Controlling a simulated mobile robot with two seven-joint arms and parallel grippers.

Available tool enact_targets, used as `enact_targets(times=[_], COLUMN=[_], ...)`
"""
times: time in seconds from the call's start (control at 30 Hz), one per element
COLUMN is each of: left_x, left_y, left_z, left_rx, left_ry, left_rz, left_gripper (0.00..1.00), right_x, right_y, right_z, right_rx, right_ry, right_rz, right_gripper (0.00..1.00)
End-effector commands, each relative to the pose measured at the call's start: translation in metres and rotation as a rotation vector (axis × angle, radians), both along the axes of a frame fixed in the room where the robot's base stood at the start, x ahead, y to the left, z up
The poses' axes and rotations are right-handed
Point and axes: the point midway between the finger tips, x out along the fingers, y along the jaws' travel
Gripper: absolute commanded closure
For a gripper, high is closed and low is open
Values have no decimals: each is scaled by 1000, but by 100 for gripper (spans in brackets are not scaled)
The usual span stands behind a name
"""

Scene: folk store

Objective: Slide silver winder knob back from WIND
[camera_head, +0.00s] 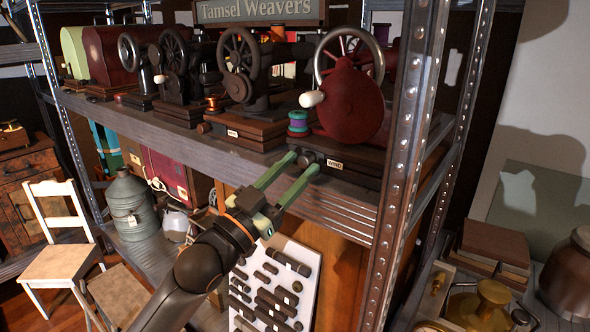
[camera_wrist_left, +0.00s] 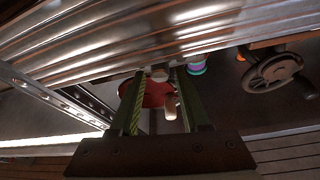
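The winder knob (camera_head: 307,157) is a small, dull grey knob on the front of the red winder's dark wooden base, left of the WIND label (camera_head: 335,165). My left gripper (camera_head: 304,162) reaches up to it with two green fingers. The fingers are apart, with the knob between or just beyond their tips. The knob also shows between the fingertips in the left wrist view (camera_wrist_left: 160,74); contact cannot be told. The red winder (camera_head: 352,104) has a white crank handle (camera_head: 312,98) and a silver wheel (camera_head: 350,48). My right gripper is out of view.
The metal shelf edge (camera_head: 335,202) runs just below the fingers. A perforated shelf post (camera_head: 405,150) stands right of the winder. A purple and teal spool (camera_head: 298,122) stands left of the winder, beside a dark sewing machine (camera_head: 250,85).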

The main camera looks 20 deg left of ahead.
Motion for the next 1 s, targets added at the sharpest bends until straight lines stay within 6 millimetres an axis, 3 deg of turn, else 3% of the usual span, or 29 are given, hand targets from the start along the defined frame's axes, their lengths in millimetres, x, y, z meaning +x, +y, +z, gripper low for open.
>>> enact_targets(times=[0.03, 0.4, 1.0], left_x=[0, 0, 0], left_y=[0, 0, 0], left_z=[0, 0, 0], left_rx=[0, 0, 0], left_ry=[0, 0, 0], left_rz=[0, 0, -1], left_gripper=[61, 100, 100], right_x=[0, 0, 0], right_y=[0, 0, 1], right_z=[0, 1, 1], right_rx=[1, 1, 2], right_ry=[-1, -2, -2], right_rz=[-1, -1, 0], right_gripper=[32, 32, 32])
